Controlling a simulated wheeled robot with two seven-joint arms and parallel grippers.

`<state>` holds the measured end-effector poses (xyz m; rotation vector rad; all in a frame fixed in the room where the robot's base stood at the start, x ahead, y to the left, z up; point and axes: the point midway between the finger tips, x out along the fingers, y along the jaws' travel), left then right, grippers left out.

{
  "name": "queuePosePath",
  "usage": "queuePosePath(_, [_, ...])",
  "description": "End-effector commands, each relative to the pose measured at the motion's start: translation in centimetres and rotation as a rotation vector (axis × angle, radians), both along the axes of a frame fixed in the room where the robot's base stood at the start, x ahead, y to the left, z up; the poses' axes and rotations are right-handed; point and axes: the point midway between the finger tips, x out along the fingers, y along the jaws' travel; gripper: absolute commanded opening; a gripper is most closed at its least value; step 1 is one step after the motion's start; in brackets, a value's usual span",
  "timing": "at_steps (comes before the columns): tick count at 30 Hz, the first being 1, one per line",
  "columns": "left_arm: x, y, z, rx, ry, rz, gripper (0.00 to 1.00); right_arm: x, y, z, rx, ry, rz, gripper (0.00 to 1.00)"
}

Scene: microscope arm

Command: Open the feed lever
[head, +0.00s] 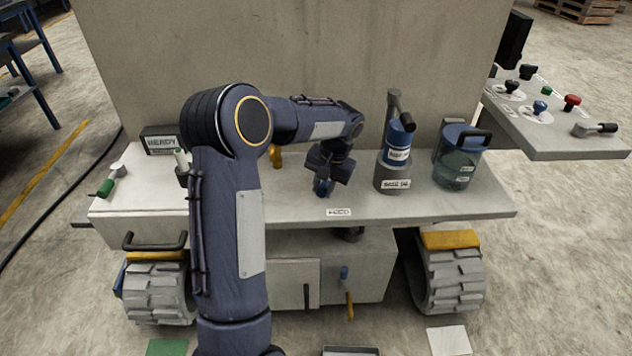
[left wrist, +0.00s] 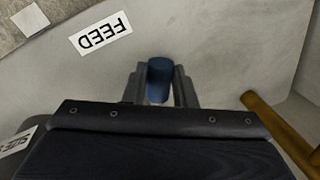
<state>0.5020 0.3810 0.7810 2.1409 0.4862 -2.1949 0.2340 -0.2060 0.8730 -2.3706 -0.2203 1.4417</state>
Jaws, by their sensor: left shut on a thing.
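The feed lever shows as a small blue grip (head: 322,189) on the grey bench top, just behind the FEED label (head: 339,212). My left gripper (head: 325,183) reaches down onto it and hides most of the lever. In the left wrist view the two fingers of my left gripper (left wrist: 159,88) are closed on either side of the blue grip (left wrist: 160,72), with the FEED label (left wrist: 100,33) upside down nearby. The lever's base and its angle are hidden. My right gripper is not in view.
Right of my gripper stand a blue-and-grey cylinder with a black-handled lever (head: 395,155) and a clear blue-lidded jug (head: 458,160). A control panel (head: 560,140) is at the far right. The bench front edge is clear.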

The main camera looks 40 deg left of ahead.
Motion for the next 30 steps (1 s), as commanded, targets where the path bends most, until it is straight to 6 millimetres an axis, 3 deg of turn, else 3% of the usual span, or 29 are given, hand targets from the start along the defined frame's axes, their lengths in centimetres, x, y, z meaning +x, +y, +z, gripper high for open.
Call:
queuePosePath(15, [1.6,-2.9,0.2,0.000,-0.001,0.374,0.00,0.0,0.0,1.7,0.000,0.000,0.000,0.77])
queuePosePath(30, [2.1,-3.5,0.1,-0.001,-0.003,0.469,0.00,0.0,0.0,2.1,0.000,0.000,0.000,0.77])
